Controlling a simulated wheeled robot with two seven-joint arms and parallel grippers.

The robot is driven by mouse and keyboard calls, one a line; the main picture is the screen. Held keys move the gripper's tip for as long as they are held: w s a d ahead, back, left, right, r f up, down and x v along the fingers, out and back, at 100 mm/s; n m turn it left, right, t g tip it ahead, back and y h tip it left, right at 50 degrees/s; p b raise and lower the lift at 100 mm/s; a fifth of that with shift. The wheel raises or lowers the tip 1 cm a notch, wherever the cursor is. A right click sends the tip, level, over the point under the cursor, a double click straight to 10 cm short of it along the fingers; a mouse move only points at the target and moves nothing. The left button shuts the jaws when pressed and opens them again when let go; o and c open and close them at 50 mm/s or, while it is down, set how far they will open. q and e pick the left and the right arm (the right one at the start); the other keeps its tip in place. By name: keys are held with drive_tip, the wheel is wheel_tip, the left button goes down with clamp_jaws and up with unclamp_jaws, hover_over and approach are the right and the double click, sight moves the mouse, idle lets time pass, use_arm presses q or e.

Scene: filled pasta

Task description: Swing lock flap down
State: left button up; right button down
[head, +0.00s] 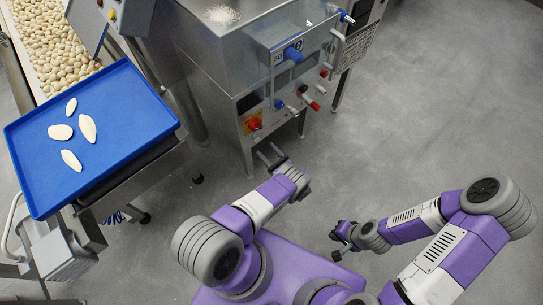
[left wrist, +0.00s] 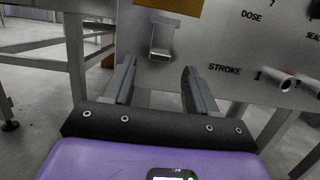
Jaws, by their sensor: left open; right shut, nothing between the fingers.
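A metal flap (left wrist: 163,36) juts from the machine's front panel below a yellow plate (left wrist: 176,5) in the left wrist view. I cannot tell whether it is fully down. In the head view the yellow plate carries a red knob (head: 254,124) low on the machine; the flap is too small to make out there. My left gripper (head: 270,154) is open and empty, pointing at the panel. In the left wrist view its fingers (left wrist: 158,72) lie below the flap, one to each side, with no clear contact. My right gripper (head: 340,241) is shut and empty, above the floor.
The machine (head: 231,78) has handles and knobs on its front, with STROKE lettering right of my left fingers. A blue tray (head: 120,135) with several pale pasta pieces is at left, beside a conveyor of pasta (head: 55,45). The floor at right is clear.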

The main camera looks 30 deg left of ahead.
use_arm(q)
drive_tip(key=shift+v, duration=1.4)
